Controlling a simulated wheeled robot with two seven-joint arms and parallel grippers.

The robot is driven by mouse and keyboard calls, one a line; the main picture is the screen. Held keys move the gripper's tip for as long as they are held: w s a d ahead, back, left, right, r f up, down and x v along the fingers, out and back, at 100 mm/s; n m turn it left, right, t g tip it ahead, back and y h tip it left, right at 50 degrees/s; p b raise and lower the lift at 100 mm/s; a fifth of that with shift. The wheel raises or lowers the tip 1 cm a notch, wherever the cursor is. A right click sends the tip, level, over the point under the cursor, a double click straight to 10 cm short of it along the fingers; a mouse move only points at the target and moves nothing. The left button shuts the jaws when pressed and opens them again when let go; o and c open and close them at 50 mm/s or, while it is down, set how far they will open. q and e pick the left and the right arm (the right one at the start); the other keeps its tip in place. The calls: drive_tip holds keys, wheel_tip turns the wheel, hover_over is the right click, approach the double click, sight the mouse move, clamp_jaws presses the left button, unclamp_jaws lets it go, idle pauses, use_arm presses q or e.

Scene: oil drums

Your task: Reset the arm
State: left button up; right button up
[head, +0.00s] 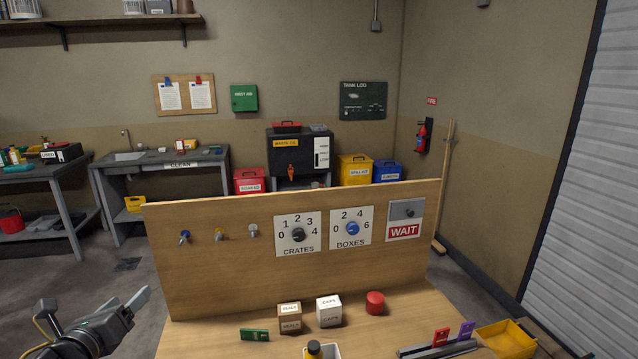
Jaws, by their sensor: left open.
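My left gripper (96,302) is at the lower left of the head view. Its fingers are spread apart with nothing between them. It is to the left of the wooden workbench (215,335) and clear of it, with the grey floor behind. My right gripper is not in view.
An upright wooden panel (205,275) with dials, pegs and a WAIT sign (404,231) stands at the bench's back. A brown box (290,317), white box (329,311), red cylinder (375,303), green block (254,335) and yellow bin (507,338) are in front.

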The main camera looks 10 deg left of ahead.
use_arm(q)
drive_tip(key=s+d+f+n+g, duration=0.35)
drive_tip(key=s+f+n, duration=0.25)
drive_tip(key=f+n, duration=0.3)
drive_tip(key=s+d+f+n+g, duration=0.3)
drive_tip(key=s+d+f+n, duration=0.3)
drive_tip(key=f, duration=0.4)
drive_tip(key=s+d+f+n+g+h, duration=0.1)
drive_tip(key=s+d+f+n+g, duration=0.2)
drive_tip(key=s+d+f+n, duration=0.3)
drive_tip(key=s+d+f+n+g+h, duration=0.1)
drive_tip(key=s+d+f+n+g, duration=0.35)
drive_tip(key=s+n, duration=0.4)
wheel_tip(320, 180, down, 30)
drive_tip(key=s+m+b, duration=0.1)
drive_tip(key=b, duration=0.5)
drive_tip(key=s+a+f+g+b, duration=0.1)
drive_tip(key=s+a+f+b, duration=0.2)
drive_tip(key=s+f, duration=1.3)
wheel_tip(320, 180, down, 5)
drive_tip(key=shift+s+r+m+b, duration=0.2)
drive_tip(key=shift+s+m+b, duration=0.15)
drive_tip(key=shift+b, duration=0.15)
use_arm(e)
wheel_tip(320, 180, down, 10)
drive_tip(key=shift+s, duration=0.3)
use_arm(q)
drive_tip(key=shift+a, duration=0.1)
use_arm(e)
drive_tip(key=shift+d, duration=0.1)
